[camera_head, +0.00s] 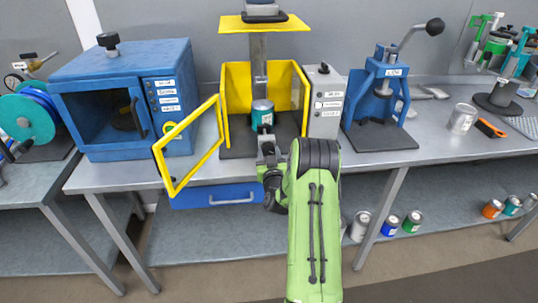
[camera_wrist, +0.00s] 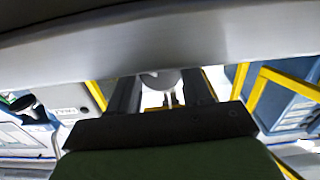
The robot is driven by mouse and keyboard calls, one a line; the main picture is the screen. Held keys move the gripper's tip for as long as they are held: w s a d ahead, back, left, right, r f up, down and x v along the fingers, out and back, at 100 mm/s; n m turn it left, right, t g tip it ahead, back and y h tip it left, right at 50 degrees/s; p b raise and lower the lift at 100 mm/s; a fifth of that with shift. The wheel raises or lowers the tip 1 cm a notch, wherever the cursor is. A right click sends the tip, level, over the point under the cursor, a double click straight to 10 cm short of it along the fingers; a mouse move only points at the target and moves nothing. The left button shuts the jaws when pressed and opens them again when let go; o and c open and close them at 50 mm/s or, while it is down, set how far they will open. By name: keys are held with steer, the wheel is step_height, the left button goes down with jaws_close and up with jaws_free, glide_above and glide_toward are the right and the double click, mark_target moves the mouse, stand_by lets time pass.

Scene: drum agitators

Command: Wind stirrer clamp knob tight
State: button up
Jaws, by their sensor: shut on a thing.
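A small grey can with a teal band (camera_head: 262,116) is inside the yellow-walled stirrer stand (camera_head: 238,88), below its grey post (camera_head: 259,60). My gripper (camera_head: 264,134) reaches in through the open front and is shut on the can, which is upright. In the wrist view my gripper's two dark fingers (camera_wrist: 160,92) show with a pale rounded thing between them, only partly visible. A dark-and-grey head (camera_head: 263,12) sits on the yellow top plate (camera_head: 285,23). I cannot make out the clamp knob for certain; my arm hides part of the stand's front.
A blue oven (camera_head: 122,90) is left of the stand. A grey control box (camera_head: 326,105) and a blue lever press (camera_head: 378,95) are to the right. A can (camera_head: 462,119) stands farther right.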

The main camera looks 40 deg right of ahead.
steer(key=m, duration=0.3)
steer(key=shift+m+b, duration=0.35)
steer(key=shift+m, duration=0.05)
steer(key=o, duration=1)
steer(key=shift+o, duration=0.2)
